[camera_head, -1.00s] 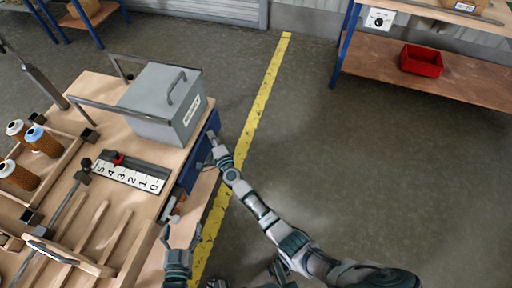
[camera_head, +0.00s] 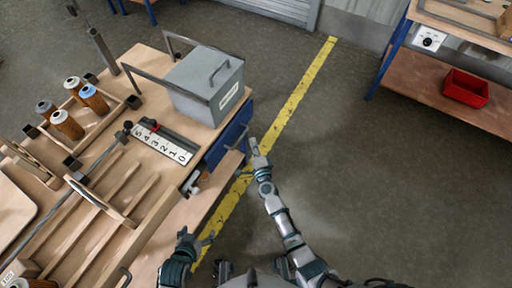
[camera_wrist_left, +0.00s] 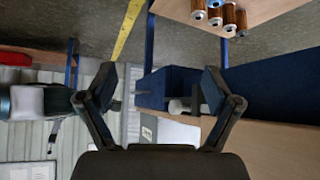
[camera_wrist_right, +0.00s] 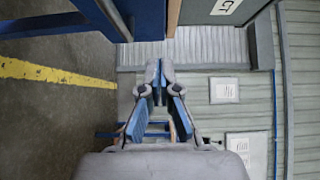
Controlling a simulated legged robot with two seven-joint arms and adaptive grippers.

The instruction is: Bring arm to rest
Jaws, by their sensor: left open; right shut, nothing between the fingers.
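My left gripper (camera_head: 203,241) is low beside the bench's right edge in the head view. In the left wrist view its two fingers (camera_wrist_left: 160,88) are spread wide with nothing between them. My right gripper (camera_head: 252,147) is on the extended right arm, by the bench's blue side near the grey box. In the right wrist view its fingers (camera_wrist_right: 160,80) are together and empty. Several orange-brown filter cartridges (camera_head: 94,99) stand in a wooden tray at the bench's left; some also show in the left wrist view (camera_wrist_left: 229,18).
A grey lidded box (camera_head: 207,85) stands at the bench's back right corner, near a numbered scale strip (camera_head: 162,144). Wooden slots and rails cover the bench front. A shelf with a red bin (camera_head: 466,88) stands at the right. The floor right of the yellow line (camera_head: 303,92) is clear.

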